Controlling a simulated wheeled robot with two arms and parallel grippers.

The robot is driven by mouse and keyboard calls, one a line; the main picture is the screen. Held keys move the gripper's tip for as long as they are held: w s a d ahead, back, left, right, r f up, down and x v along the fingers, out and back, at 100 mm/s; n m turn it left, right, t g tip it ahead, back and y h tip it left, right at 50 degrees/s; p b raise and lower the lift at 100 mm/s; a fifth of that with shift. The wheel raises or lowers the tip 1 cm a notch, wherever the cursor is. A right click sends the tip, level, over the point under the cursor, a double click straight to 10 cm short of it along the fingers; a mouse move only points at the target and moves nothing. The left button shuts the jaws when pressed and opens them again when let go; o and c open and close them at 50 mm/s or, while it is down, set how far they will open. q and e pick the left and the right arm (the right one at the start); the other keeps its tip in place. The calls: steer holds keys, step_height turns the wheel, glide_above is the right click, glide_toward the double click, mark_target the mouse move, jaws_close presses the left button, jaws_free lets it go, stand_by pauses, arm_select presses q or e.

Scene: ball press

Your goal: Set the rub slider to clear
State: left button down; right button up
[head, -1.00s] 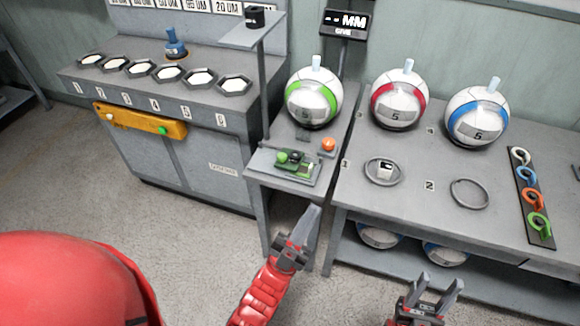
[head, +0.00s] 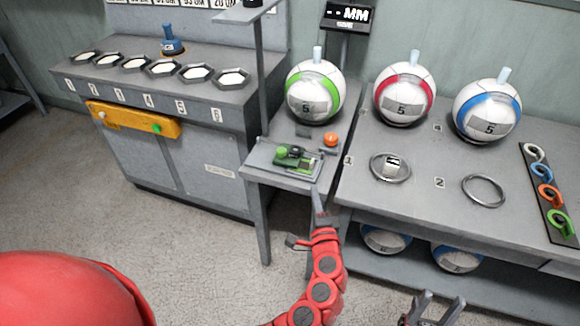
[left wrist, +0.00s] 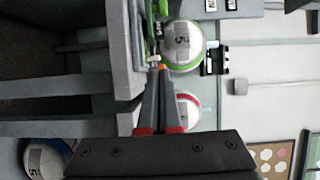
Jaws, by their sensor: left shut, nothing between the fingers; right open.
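A small device with a green knob, dark parts and a green plate (head: 298,158), which looks like the rub slider, sits on the low grey stand (head: 262,170). Its setting is too small to read. My left gripper (head: 319,200) is shut and empty, just in front of and below the stand's front right edge, apart from the device. In the left wrist view my left gripper (left wrist: 158,75) points along the stand edge, with a green strip of the device (left wrist: 150,30) just beyond the tips. My right gripper (head: 440,300) is open and empty at the bottom edge.
An orange button (head: 331,139) is beside the device. A green-banded ball (head: 314,92) stands behind it. Red-banded (head: 404,90) and blue-banded (head: 487,110) balls stand on the right table (head: 430,160), near two rings. A thin post (head: 265,90) rises at the stand's left.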

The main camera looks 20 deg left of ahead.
arm_select(q)
steer(key=shift+n+g+y, duration=0.3)
steer(key=shift+n+y, duration=0.1)
steer(key=shift+y, duration=0.3)
steer(key=x, duration=0.3)
steer(key=a+x, duration=0.1)
steer(key=x, duration=0.2)
steer(key=r+x, duration=0.1)
steer(key=x, duration=0.2)
steer(key=shift+s+a+p, duration=0.25)
steer(key=shift+s+p, duration=0.05)
steer(key=shift+p, duration=0.05)
steer(key=a, duration=0.1)
steer(key=w+a, duration=0.1)
steer(key=a, duration=0.1)
steer(key=shift+w+a+p, duration=0.1)
steer(key=shift+w+p, duration=0.15)
steer(key=shift+p, duration=0.05)
steer(key=shift+w+a, duration=0.15)
steer(key=shift+a, duration=0.25)
steer(key=shift+f, duration=0.1)
